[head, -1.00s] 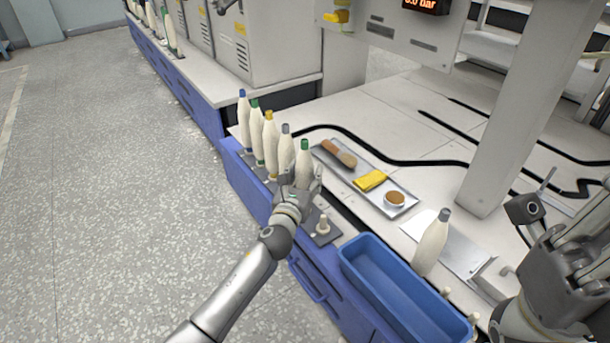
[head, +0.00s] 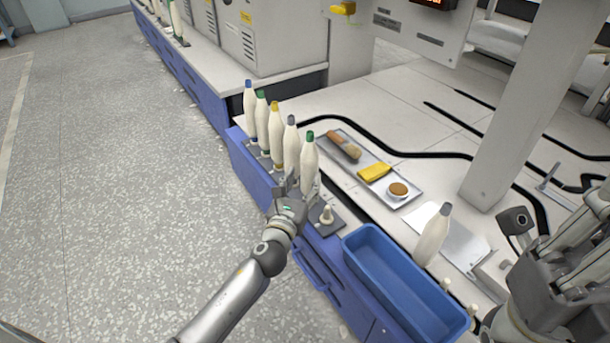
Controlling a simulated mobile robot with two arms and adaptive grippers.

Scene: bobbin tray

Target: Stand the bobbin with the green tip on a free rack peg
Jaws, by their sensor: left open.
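A white bobbin with a green tip (head: 310,167) stands upright at the near end of a row on the blue-fronted rack. A second green-tipped bobbin (head: 262,125) stands farther back in the row. My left gripper (head: 290,190) is open, low on the left side of the near green-tipped bobbin; I cannot tell whether it touches it. The bobbin's foot is partly hidden by the gripper. A bare rack peg (head: 327,214) stands just in front of this bobbin. My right gripper (head: 545,255) is at the right edge, partly cut off, and its opening is unclear.
Blue-, yellow- and grey-tipped bobbins share the row. A blue bin (head: 352,243) sits right of the bare peg. Beyond it stands another grey-tipped bobbin (head: 432,237). A metal tray (head: 408,184) holds a brush, yellow cloth and small bowl. A pillar (head: 515,120) rises behind.

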